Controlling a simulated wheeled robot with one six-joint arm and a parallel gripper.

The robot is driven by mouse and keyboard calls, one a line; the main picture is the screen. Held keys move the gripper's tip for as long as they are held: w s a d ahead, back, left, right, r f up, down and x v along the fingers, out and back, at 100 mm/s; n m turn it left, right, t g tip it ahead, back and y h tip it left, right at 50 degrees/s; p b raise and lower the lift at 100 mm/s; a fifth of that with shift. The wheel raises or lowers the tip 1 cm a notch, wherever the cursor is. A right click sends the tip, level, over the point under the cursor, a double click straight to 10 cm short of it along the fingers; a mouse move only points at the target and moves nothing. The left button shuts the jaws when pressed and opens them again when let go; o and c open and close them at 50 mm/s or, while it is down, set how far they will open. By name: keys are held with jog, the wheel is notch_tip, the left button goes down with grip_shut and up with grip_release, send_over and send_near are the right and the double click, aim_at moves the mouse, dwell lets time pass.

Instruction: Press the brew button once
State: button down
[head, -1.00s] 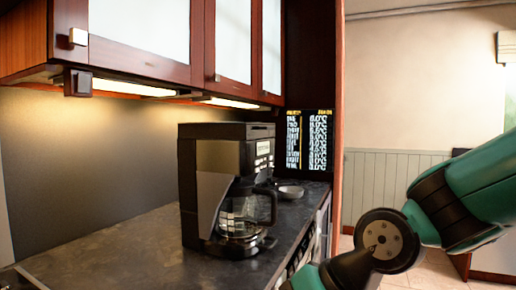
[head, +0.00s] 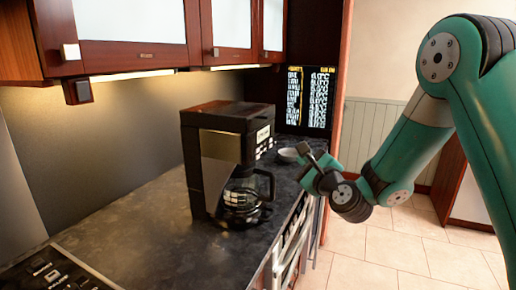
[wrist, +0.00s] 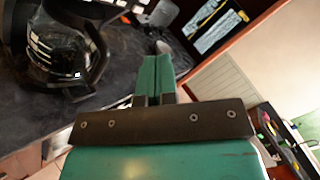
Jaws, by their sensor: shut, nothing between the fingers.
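The black coffee maker (head: 208,160) stands upright on the dark counter, with its glass carafe (head: 243,196) in place. Its front panel (head: 264,138) carries a pale label and small light marks; I cannot single out the brew button.
A small pale bowl (head: 288,155) sits on the counter behind my gripper. Wall cabinets (head: 140,30) hang above the counter (head: 140,235). A dark menu board (head: 308,97) stands at the back.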

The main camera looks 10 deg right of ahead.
aim_at(257, 151)
jog(key=w+a+f+p, duration=0.1)
jog(key=w+a+p, duration=0.4)
jog(key=p, duration=1.5)
jog(key=shift+a+f+p, duration=0.15)
jog(key=shift+a+p, duration=0.25)
jog(key=shift+a, duration=0.5)
jog(key=shift+w+f, duration=0.1)
jog(key=shift+w, duration=0.05)
dwell(0.9)
jog(key=shift+a+r+p, duration=0.25)
jog(key=shift+r+p, duration=0.7)
jog(key=shift+p, duration=0.05)
